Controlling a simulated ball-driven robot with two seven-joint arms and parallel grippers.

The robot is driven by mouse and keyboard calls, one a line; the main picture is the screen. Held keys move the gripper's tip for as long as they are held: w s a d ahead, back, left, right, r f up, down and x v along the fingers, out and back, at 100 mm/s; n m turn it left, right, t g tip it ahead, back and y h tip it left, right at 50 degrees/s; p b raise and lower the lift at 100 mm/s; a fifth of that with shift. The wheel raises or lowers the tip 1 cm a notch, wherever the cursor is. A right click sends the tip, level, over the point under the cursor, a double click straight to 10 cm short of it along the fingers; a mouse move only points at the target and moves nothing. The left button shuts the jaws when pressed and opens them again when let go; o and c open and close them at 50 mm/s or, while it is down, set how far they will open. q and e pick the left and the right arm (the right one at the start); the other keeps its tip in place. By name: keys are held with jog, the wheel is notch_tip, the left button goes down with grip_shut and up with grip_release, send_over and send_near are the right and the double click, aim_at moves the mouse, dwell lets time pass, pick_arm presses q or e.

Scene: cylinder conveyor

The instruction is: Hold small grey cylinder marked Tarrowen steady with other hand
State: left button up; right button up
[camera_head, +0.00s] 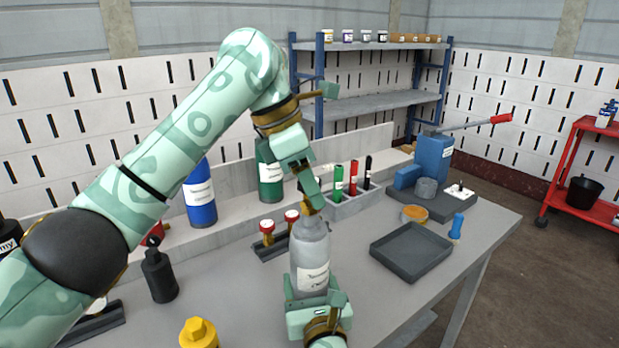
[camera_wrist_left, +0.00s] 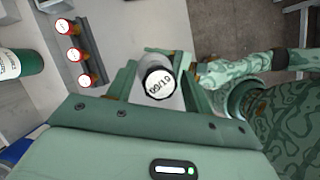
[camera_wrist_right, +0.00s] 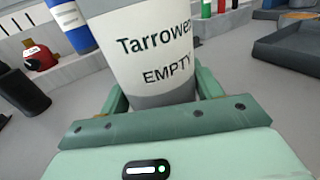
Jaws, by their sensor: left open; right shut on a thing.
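The small grey cylinder (camera_head: 309,245) stands upright over the workbench in the head view. Its white label reads "Tarrowen" and "EMPTY" in the right wrist view (camera_wrist_right: 157,48). My right gripper (camera_head: 317,296) is shut on its lower body. My left gripper (camera_head: 312,197) is open, above the cylinder's top, pointing down. In the left wrist view the cylinder's top (camera_wrist_left: 159,83), marked "09/19", lies between the open left fingers. I cannot tell whether those fingers touch it. The cylinder's underside is hidden by my right gripper.
A rack with red-capped vials (camera_head: 267,231) stands just left of the cylinder. A dark tray (camera_head: 411,252) lies to its right. Blue (camera_head: 200,196) and green (camera_head: 270,172) cylinders stand behind, with a pen holder (camera_head: 353,204). A black bottle (camera_head: 159,273) and yellow-topped item (camera_head: 198,334) are at left.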

pick_arm(q)
jog(key=shift+f, duration=0.95)
jog(key=c, duration=1.1)
jog(key=n+t, duration=0.1)
jog(key=n, duration=0.2)
jog(key=n+t+y, duration=0.1)
jog(key=n, duration=0.1)
jog(key=shift+n, duration=0.4)
jog(key=n+y, duration=0.1)
jog(key=n, duration=0.2)
jog(key=n+t+y, duration=0.1)
jog(key=n, duration=0.2)
jog(key=shift+t, duration=0.3)
